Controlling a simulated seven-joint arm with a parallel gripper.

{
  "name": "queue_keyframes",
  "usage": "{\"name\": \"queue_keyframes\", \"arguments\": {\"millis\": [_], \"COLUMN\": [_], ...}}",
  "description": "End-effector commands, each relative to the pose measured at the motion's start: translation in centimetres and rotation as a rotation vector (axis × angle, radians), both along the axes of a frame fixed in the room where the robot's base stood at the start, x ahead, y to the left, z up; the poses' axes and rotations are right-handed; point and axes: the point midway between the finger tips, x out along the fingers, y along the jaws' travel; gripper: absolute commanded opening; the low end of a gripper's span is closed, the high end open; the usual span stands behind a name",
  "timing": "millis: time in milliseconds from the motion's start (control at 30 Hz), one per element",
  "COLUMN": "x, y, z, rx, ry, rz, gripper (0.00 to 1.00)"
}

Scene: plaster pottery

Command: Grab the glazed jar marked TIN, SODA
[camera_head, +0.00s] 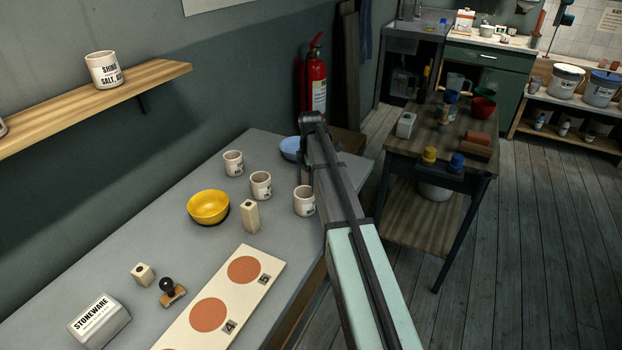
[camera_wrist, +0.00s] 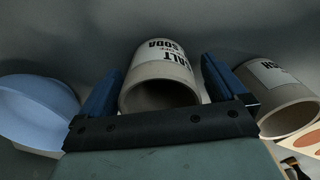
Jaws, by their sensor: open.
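My gripper (camera_head: 304,178) points down over the far part of the grey table. In the wrist view its two blue fingers (camera_wrist: 163,70) are apart, with a pale jar (camera_wrist: 160,72) showing between them; contact cannot be told. That jar's partly cut-off label shows "ALT" and "SODA". Another jar (camera_wrist: 285,95) to the right has a label ending in "SH". In the head view, three pale jars stand on the table: a far one (camera_head: 233,163), a middle one (camera_head: 261,186) and one beside my gripper (camera_head: 304,201). Their labels are too small to read; no TIN label is legible.
A blue bowl (camera_head: 290,149) stands just behind my gripper. A yellow bowl (camera_head: 208,206), a pale block (camera_head: 250,216) and a test-tile board (camera_head: 262,252) lie nearer. A shelf (camera_head: 150,82) holds a jar marked SHINO, SALT (camera_head: 104,69). The table's front-left area holds a STONEWARE block (camera_head: 99,320).

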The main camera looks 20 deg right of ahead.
Motion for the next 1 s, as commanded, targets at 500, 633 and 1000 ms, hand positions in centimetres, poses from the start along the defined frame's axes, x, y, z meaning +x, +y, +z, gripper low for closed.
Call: {"name": "queue_keyframes", "arguments": {"millis": [500, 633, 1000], "x": [-0.01, -0.01, -0.01], "y": [0.00, -0.01, -0.01], "z": [-0.40, -0.40, -0.38], "rx": [0.000, 0.000, 0.000], "ry": [0.000, 0.000, 0.000], "rz": [0.000, 0.000, 0.000], "gripper": [0.75, 0.63, 0.34]}}
